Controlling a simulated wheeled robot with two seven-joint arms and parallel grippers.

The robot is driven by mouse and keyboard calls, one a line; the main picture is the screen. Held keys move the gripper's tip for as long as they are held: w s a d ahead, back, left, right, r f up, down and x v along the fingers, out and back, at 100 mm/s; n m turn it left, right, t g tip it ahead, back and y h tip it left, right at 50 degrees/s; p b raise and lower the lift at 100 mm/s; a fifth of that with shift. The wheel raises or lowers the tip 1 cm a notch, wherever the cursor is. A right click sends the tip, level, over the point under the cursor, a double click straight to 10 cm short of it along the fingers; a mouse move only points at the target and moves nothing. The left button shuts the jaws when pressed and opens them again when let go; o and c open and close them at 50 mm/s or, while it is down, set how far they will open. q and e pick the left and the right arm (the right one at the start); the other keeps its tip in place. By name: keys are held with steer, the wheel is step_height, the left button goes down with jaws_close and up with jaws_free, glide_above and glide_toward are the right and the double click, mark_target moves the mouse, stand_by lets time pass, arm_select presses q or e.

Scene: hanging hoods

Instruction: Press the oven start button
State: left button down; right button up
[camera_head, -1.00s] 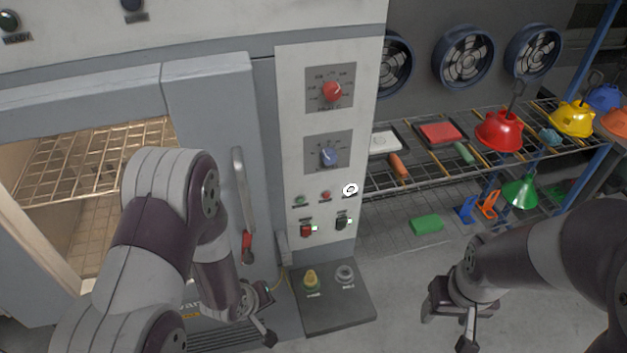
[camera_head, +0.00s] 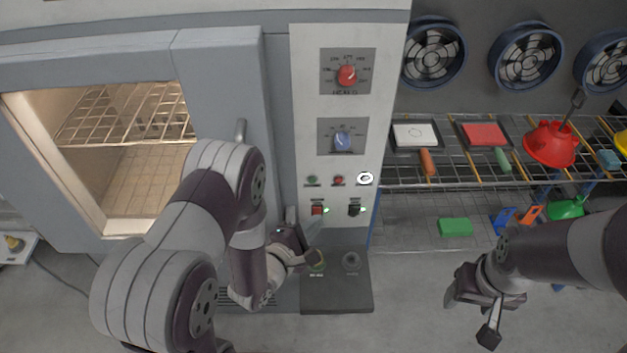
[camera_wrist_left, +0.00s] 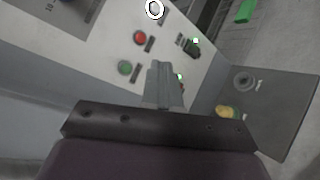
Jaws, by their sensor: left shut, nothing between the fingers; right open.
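The oven control panel (camera_head: 301,120) carries a small green button (camera_head: 312,180), a small red button (camera_head: 338,180) and a white ringed button (camera_head: 365,178). Below are a red switch (camera_head: 317,210) and a black switch (camera_head: 354,208), each beside a green light. I cannot read which is the start button. My left gripper (camera_head: 316,228) is shut and empty, just below the red switch; contact is unclear. In the left wrist view its fingers (camera_wrist_left: 163,82) point at the panel and hide most of the red switch. My right gripper (camera_head: 469,318) is open and empty, lower right.
A ledge (camera_head: 335,298) below the panel holds a yellow knob (camera_head: 317,266), partly hidden by my gripper, and a grey knob (camera_head: 351,261). The oven chamber (camera_head: 125,185) stands open at left. A wire shelf (camera_head: 460,172) with coloured items is at right.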

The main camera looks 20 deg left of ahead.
mark_target(312, 180)
arm_select(q)
steer(key=w+a+b, duration=0.1)
steer(key=w+a, duration=0.1)
steer(key=w, duration=0.6)
steer(key=shift+w+a, duration=0.15)
steer(key=shift+a, duration=0.15)
steer(key=shift+w, duration=0.15)
stand_by(1.7)
steer(key=shift+w+a, duration=0.1)
steer(key=shift+w, duration=0.15)
